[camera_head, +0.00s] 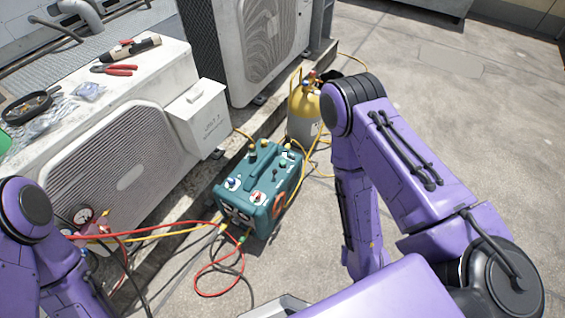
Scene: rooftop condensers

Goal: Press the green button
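A teal recovery machine (262,185) with a carry handle stands on the concrete in the middle of the head view. Its top panel carries several small knobs, a blue one (232,182) and a red-and-white dial (258,197) among them. A small greenish spot shows near the panel's far right; it is too small to tell for certain whether it is the green button. My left arm comes in at the lower left and my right arm stands to the right of the machine. Neither gripper's fingers show.
Red and yellow hoses (215,283) run from the machine's front across the floor to the left. A yellow-topped cylinder (304,110) stands behind it. A condenser unit (120,165) with pliers (114,69) on top is at left. Open concrete lies to the right.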

